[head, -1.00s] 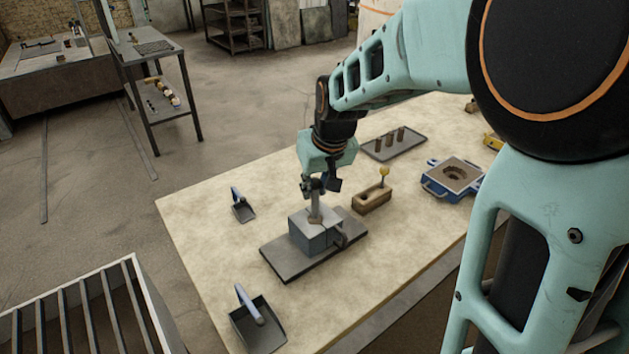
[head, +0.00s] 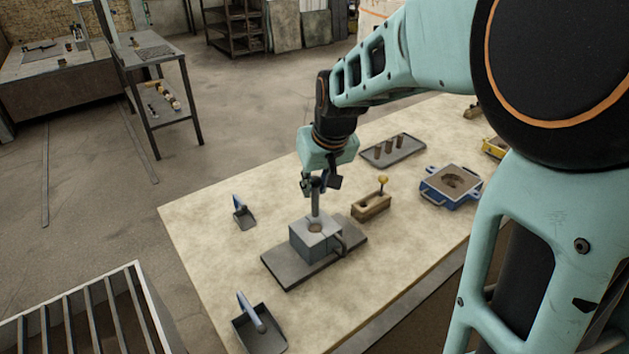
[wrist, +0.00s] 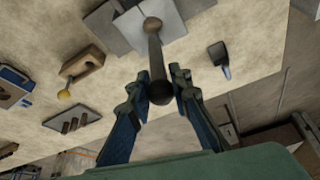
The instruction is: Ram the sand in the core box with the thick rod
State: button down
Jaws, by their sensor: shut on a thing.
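The thick rod (head: 316,202) is a grey metal bar standing about upright in my gripper (head: 316,183), whose jaws are closed around its upper part. In the wrist view the rod (wrist: 156,58) runs from a dark rounded end between the fingers (wrist: 160,90) down towards the core box. The core box (head: 307,246) is a grey block on a dark plate (head: 282,272). Brownish sand (head: 316,228) shows in the round opening in its top. The rod's lower end is over or just at this opening; I cannot tell whether it touches the sand.
A wooden box with a yellow knob (head: 371,206) stands just right of the core box. A tray with brown cylinders (head: 392,150) and a blue-framed box (head: 450,187) lie behind. Scoops lie at the left (head: 243,215) and front (head: 262,330). Bare table surrounds them.

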aim_at(317, 197)
jog(key=shift+f, duration=0.1)
jog(key=shift+f+b, duration=1.9)
jog(key=shift+f, duration=0.4)
jog(key=shift+r, duration=0.15)
jog(key=shift+r+p, duration=1.75)
jog(key=shift+r, duration=0.5)
notch_tip(317, 197, up, 6)
jog(key=p, duration=0.4)
jog(key=shift+r, duration=0.1)
